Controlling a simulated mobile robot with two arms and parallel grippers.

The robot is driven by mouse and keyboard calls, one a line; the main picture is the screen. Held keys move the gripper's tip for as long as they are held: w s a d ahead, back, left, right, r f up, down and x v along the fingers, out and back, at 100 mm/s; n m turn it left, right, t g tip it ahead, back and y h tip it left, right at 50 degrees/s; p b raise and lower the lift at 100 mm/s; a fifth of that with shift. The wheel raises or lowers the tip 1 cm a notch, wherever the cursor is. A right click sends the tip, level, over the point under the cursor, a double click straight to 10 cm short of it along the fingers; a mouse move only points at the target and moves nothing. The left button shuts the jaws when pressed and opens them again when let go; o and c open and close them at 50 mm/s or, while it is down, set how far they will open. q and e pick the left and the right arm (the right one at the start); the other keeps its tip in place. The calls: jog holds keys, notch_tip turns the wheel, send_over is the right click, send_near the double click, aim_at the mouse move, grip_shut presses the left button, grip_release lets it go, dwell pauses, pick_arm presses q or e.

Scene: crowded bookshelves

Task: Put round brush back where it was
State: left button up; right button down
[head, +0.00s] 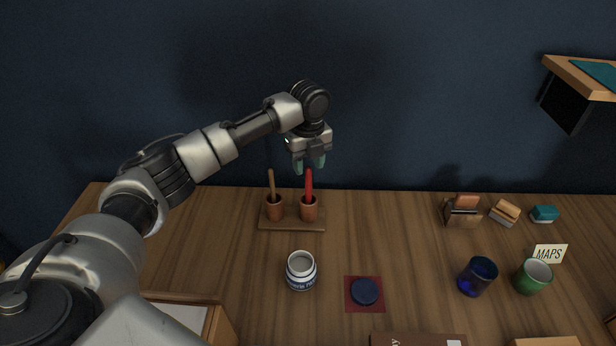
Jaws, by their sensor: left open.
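Two terracotta-coloured cups stand side by side on a small wooden stand (292,226) towards the back of the table. A brown handle (271,184) stands upright in the left cup (274,208). A red handle (309,186) stands upright in the right cup (309,209). The lower ends of both are hidden in the cups, so I cannot tell which is the round brush. My left gripper (309,163) is open, with teal fingertips pointing down just over the top of the red handle. It holds nothing that I can see. My right gripper is out of view.
A blue cup (477,277), a green cup (532,277) and a MAPS card (549,254) stand at right. The table between is clear.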

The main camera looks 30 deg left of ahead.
pick_arm(q)
notch_tip(320, 180, up, 7)
jog(key=shift+r+b, duration=0.2)
jog(key=shift+b, duration=0.45)
